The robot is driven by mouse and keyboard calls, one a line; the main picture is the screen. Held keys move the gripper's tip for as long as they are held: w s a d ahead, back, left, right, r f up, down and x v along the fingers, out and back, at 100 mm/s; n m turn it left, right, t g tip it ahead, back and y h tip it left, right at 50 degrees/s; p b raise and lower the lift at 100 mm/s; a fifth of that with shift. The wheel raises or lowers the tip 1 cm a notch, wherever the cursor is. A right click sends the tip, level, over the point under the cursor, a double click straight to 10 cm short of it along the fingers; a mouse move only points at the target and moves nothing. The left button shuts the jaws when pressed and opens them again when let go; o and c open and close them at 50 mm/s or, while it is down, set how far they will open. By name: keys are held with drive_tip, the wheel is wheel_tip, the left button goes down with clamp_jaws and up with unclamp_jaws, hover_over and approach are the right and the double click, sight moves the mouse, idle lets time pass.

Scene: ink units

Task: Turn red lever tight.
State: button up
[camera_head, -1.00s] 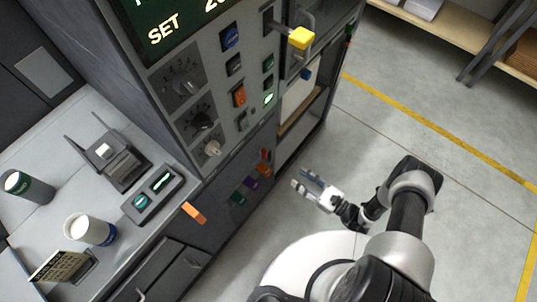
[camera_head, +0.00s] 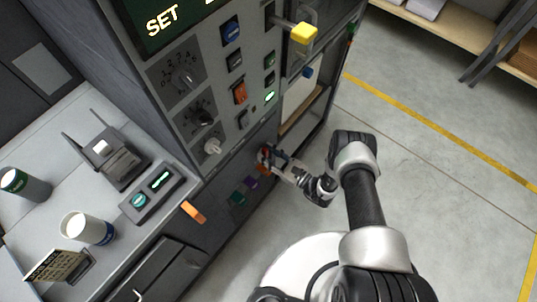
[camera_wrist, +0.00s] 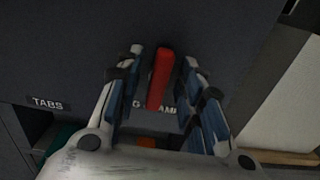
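The red lever (camera_wrist: 160,79) stands out from the dark cabinet front, nearly upright in the wrist view, over a partly covered label ending in "AMP". My gripper (camera_wrist: 160,82) is open, with one blue-padded finger on each side of the lever and a gap to it on both sides. In the head view my gripper (camera_head: 268,157) is at the lower cabinet front, where it covers most of the lever; a little red shows there.
Purple (camera_head: 251,183) and green (camera_head: 237,198) parts sit beside the gripper on the cabinet front. An orange handle (camera_head: 193,212) juts out to the left. A yellow-ended handle (camera_head: 303,33) sticks out above. The floor to the right is clear.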

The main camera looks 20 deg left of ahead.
clamp_jaws()
idle(0.5)
drive_tip(key=shift+m+b, duration=0.3)
drive_tip(key=shift+b, duration=0.1)
drive_tip(key=m+b, duration=0.3)
drive_tip(key=m, duration=0.2)
drive_tip(key=m+b, duration=0.3)
drive_tip(key=m, duration=0.3)
drive_tip(key=m+b, duration=0.3)
drive_tip(key=m, duration=0.3)
drive_tip(key=shift+w+d+f, duration=0.15)
drive_tip(key=shift+w+f, duration=0.15)
drive_tip(key=shift+f, duration=0.1)
drive_tip(key=shift+m, duration=0.3)
